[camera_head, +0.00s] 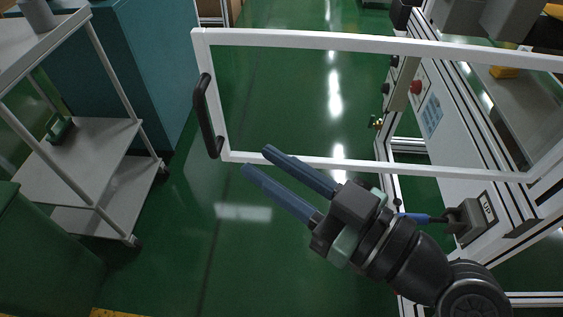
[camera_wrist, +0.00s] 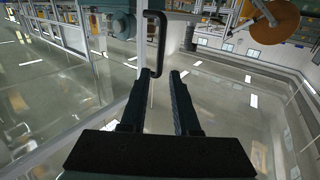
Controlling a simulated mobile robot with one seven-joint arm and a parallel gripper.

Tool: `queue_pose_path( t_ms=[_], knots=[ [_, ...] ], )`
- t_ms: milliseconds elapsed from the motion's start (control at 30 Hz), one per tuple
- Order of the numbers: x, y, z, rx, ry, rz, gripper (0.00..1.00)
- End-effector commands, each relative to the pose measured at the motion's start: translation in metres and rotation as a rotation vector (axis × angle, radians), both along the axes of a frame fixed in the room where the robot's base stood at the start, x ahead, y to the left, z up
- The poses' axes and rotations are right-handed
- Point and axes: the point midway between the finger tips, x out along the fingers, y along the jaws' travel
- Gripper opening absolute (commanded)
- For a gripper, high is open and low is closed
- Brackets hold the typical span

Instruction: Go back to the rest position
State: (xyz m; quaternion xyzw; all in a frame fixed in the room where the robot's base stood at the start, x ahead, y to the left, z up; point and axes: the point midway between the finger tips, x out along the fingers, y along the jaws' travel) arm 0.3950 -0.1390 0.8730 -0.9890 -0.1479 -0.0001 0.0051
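My gripper (camera_head: 257,160) is open and empty in the head view, its two long blue-grey fingers apart and pointing up and left. It is near the lower edge of a white-framed door (camera_head: 290,40) with a clear panel, which stands swung open. The door's black handle (camera_head: 206,116) is at its left edge, left of the fingertips and apart from them. In the wrist view the two fingers of my gripper (camera_wrist: 165,76) are apart with nothing between them. The black handle (camera_wrist: 162,42) shows just beyond the fingertips.
A grey cart (camera_head: 95,150) and a teal cabinet (camera_head: 150,70) stand at the left. A white-framed machine (camera_head: 460,150) with a red button (camera_head: 416,87) and a blue-handled part (camera_head: 420,218) is at the right. Green floor is clear in the middle.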

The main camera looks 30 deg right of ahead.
Motion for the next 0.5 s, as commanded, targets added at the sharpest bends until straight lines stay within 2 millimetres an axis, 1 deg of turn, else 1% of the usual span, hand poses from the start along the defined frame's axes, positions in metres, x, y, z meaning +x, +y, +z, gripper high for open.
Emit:
queue_pose_path(
  t_ms=[33,167,500],
  knots=[
    [-0.0054,-0.0023,0.0003,0.0,0.001,-0.003,0.3],
    [-0.0124,-0.0036,0.0002,-0.002,-0.001,0.0,0.3],
    [-0.0133,-0.0038,0.0001,-0.001,0.0,0.0,0.3]
  ],
)
